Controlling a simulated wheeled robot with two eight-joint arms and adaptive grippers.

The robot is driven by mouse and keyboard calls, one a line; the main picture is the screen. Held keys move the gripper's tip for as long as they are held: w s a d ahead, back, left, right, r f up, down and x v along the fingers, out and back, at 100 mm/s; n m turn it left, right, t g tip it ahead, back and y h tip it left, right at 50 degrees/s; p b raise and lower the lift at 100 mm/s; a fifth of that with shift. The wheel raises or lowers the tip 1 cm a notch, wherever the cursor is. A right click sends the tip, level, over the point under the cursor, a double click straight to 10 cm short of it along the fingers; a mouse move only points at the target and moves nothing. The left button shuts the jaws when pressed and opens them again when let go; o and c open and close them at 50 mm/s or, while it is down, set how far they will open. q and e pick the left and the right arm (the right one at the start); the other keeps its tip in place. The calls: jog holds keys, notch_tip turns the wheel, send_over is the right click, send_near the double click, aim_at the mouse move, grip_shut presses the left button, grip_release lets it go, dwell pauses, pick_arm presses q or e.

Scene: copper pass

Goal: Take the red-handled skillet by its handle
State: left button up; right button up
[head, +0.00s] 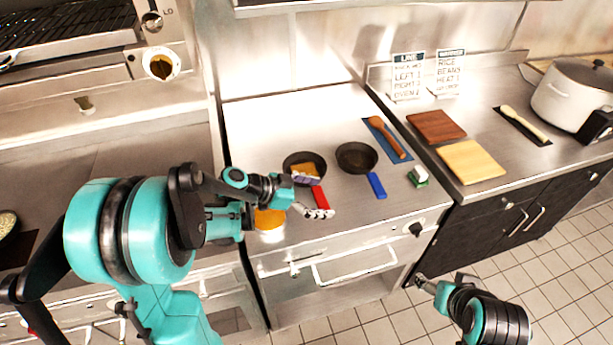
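The red-handled skillet (291,160) is a small dark pan on the steel counter, with something orange-brown in it. Its red handle (320,197) points toward the counter's front edge. My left gripper (312,196) reaches in from the left, its fingers apart, one on either side of the red handle in this view. I cannot tell whether they touch it. The gripper hides part of the pan's near rim. My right gripper (421,282) is low at the right, in front of the cabinets and away from the skillet; its finger state is unclear.
A second dark skillet (357,157) with a blue handle (377,186) sits just right. A wooden spoon (387,138) lies on a blue mat. A green-and-white block (419,175), cutting boards (471,161) and a white pot (570,95) are farther right. An orange round item (268,218) lies under my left wrist.

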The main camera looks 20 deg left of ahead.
pick_arm(q)
jog(key=shift+s, duration=0.15)
jog(key=c, duration=1)
jog(key=shift+o, duration=0.2)
